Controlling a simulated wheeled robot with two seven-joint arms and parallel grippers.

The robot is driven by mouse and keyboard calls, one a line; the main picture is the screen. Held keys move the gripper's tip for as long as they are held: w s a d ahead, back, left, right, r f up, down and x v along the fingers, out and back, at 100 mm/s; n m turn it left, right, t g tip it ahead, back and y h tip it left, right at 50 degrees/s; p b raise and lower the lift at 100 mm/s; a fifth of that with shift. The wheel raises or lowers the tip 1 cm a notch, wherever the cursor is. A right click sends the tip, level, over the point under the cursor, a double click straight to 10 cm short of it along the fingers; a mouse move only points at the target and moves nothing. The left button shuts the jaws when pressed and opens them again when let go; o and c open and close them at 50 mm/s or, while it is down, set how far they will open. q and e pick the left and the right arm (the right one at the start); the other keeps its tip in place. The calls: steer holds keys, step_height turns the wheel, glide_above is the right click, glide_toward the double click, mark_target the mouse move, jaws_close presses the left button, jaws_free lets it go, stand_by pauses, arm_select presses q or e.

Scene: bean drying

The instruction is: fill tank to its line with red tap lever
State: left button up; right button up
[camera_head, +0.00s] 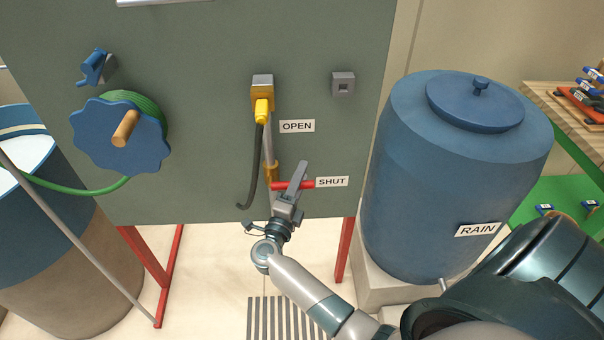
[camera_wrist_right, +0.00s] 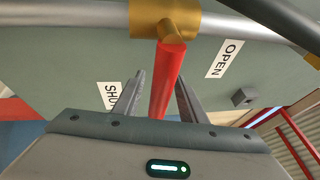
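The red tap lever (camera_head: 300,184) sticks out sideways from a brass valve (camera_head: 271,172) on a thin pipe and points at the SHUT label (camera_head: 332,181). The OPEN label (camera_head: 297,126) is above. My right gripper (camera_head: 297,176) is at the lever. In the right wrist view the red lever (camera_wrist_right: 168,80) lies between the two spread fingers (camera_wrist_right: 158,85), with a gap visible on the left side; contact on the right cannot be told. A large blue-and-brown tank (camera_head: 45,255) stands at the far left, partly cut off, with a pale interior. My left gripper is out of view.
A grey-green panel (camera_head: 205,60) carries a blue handwheel (camera_head: 110,135), a green hose and a black hose (camera_head: 252,180) hanging beside the pipe. A blue RAIN barrel (camera_head: 430,180) stands right. A floor grate (camera_head: 285,318) and red panel legs (camera_head: 345,250) are below.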

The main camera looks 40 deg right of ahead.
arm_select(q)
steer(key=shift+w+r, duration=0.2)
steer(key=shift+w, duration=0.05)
arm_select(e)
steer(key=shift+w+d+r, duration=0.15)
steer(key=shift+w+d, duration=0.2)
steer(key=shift+d, duration=0.15)
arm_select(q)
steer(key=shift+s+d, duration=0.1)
arm_select(e)
steer(key=shift+c, duration=0.4)
